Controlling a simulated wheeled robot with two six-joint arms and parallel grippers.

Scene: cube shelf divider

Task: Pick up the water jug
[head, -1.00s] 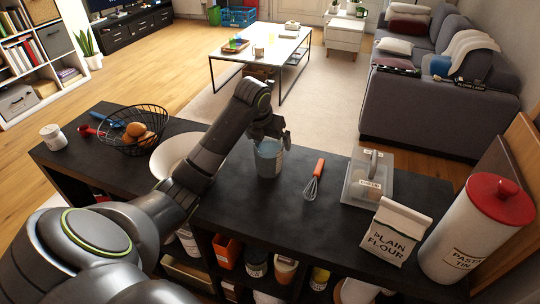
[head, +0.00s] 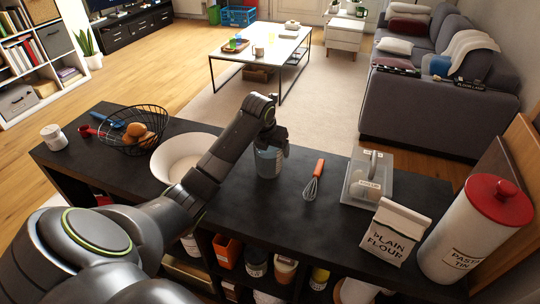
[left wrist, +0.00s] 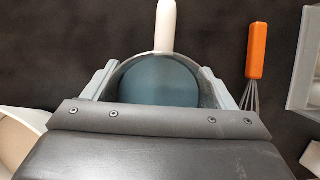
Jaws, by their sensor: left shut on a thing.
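The water jug (head: 268,162) is a translucent container holding blue-grey water, standing upright on the dark worktop between a white bowl and a whisk. In the left wrist view I look down into the round jug (left wrist: 160,82), with its pale handle (left wrist: 166,25) pointing away from me. My left gripper (head: 272,144) is at the jug's upper part and is shut on it. In the left wrist view its fingers (left wrist: 160,88) lie on opposite sides of the jug. I cannot see any gap under the jug. My right gripper is in neither view.
The white bowl (head: 182,158) is left of the jug, and the orange-handled whisk (head: 314,181) is close on its right. A clear lidded box (head: 368,180), flour bag (head: 396,231) and red-lidded tin (head: 475,229) stand farther right. A wire basket (head: 133,130) is at left.

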